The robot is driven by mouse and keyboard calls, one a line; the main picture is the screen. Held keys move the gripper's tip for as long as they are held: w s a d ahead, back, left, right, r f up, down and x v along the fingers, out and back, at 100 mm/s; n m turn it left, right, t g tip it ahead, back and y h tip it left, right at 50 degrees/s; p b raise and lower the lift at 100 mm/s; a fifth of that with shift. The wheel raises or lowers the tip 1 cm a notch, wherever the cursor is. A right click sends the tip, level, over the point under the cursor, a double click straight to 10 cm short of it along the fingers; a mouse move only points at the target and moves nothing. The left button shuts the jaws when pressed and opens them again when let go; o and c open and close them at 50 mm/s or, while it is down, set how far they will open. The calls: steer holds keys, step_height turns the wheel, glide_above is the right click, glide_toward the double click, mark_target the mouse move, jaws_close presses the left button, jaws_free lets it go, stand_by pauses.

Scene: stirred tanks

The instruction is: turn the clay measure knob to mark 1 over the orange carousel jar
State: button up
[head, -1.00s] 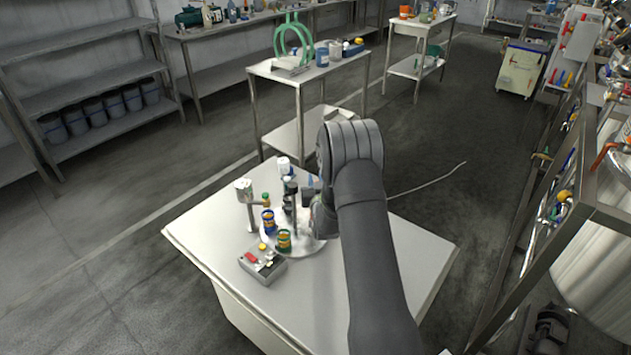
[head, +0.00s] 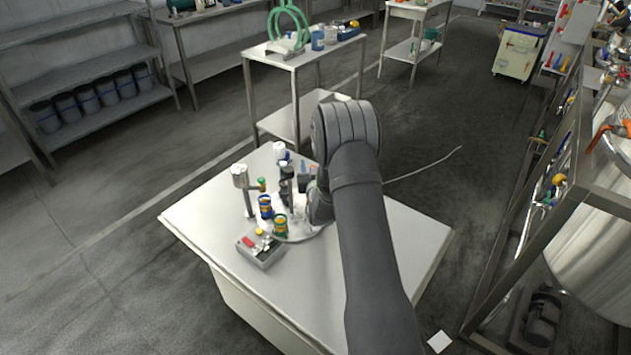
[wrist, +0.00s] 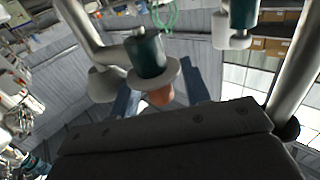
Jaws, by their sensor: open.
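In the wrist view a clay-coloured knob (wrist: 160,98) sits below a pale flange on a dark teal cylinder (wrist: 146,56). My gripper (wrist: 159,88) is open, with one blue finger to each side of the knob. Whether either finger touches it I cannot tell, and no mark can be read. In the head view the pale round carousel (head: 299,234) stands on the table, partly behind my arm. It carries a blue jar (head: 265,208) and a green jar (head: 281,226) with yellowish labels. I cannot pick out an orange jar. My fingers are hidden there.
A grey control box (head: 260,250) with red and yellow parts stands in front of the carousel. A metal cup on a post (head: 240,176) stands behind left. The right side of the white table (head: 405,250) is bare. In the wrist view, metal posts (wrist: 298,60) flank the knob.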

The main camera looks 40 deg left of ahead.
steer(key=v, duration=1.6)
steer(key=shift+s+d, duration=0.3)
steer(key=shift+w, duration=0.1)
steer(key=shift+c, duration=0.3)
steer(key=w+d+n+g+y, duration=0.5)
steer(key=w+d+n+g, duration=0.1)
steer(key=g, duration=0.2)
steer(key=x, duration=1.7)
steer(key=shift+w+a, duration=0.2)
steer(key=shift+a, duration=0.1)
jaws_close()
